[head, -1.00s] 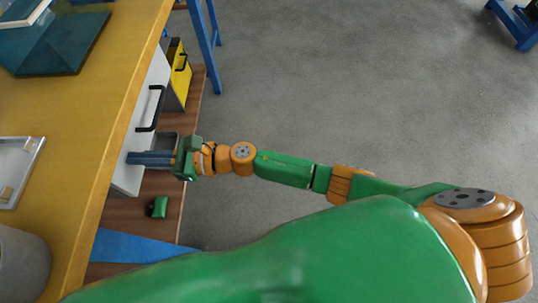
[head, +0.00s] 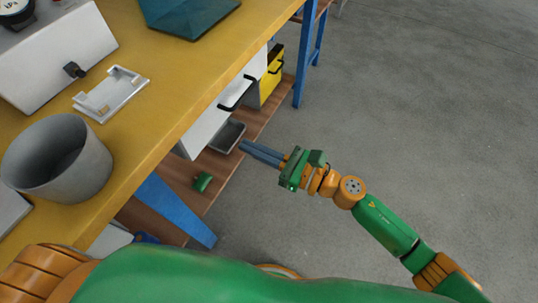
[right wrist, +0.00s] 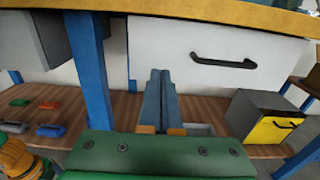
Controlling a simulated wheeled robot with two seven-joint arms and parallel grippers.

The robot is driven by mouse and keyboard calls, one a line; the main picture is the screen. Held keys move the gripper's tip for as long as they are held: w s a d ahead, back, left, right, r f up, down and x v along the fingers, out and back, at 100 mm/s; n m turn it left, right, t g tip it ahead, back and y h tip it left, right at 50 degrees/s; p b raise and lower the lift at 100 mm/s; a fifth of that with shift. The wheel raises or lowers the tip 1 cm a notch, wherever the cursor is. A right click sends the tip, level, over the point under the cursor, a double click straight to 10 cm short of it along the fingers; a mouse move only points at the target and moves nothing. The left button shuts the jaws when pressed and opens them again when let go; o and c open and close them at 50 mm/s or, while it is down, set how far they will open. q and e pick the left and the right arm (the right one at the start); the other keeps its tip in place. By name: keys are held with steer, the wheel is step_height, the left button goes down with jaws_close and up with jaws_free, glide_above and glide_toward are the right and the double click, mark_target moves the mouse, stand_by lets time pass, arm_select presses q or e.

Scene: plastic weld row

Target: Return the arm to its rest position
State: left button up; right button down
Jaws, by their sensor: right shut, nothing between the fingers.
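My right gripper (head: 262,152) is shut and empty, with its blue-grey fingers together. In the head view it hangs over the grey floor just right of the bench's lower shelf, pointing left toward it. In the right wrist view its fingers (right wrist: 158,100) stand together in front of the white drawer (right wrist: 200,60), which has a black handle and looks shut; I cannot judge the gap from the fingers to it. In the head view the same drawer front (head: 210,122) shows under the yellow bench top. My left gripper is not in view.
The yellow bench top (head: 190,75) carries a grey bin (head: 62,160) and a white tray (head: 135,84). A blue leg (head: 175,208) and the wooden lower shelf (head: 225,170) stand left of the arm. A yellow-fronted box (right wrist: 275,128) sits on the shelf. Open floor (head: 420,110) lies right.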

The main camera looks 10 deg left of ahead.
steer(key=w+d+f+m+t+h, duration=0.3)
steer(key=d+f+m+h, duration=0.2)
steer(key=d+f+m, duration=0.45)
steer(key=w+d+f+m+t+h, duration=0.35)
steer(key=d+f+m, duration=0.3)
steer(key=m, duration=0.65)
steer(key=s+d+f+m+g+h, duration=0.2)
steer(key=s+d+f+m+h, duration=0.25)
steer(key=s+f+m, duration=0.35)
steer(key=s+d+f+m+g+h, duration=0.3)
steer(key=s+d+f+m, duration=0.3)
steer(key=f, duration=0.4)
steer(key=s+d+f+m+g+h, duration=0.1)
steer(key=s+f+m+g, duration=0.25)
steer(key=s+m, duration=0.45)
steer(key=s+d+f+m+g, duration=0.1)
steer(key=s+f+m+g, duration=0.2)
steer(key=s, duration=0.9)
step_height(320, 180, up, 20)
steer(key=p, duration=2.1)
steer(key=shift+s+a+r, duration=0.25)
steer(key=shift+s, duration=0.1)
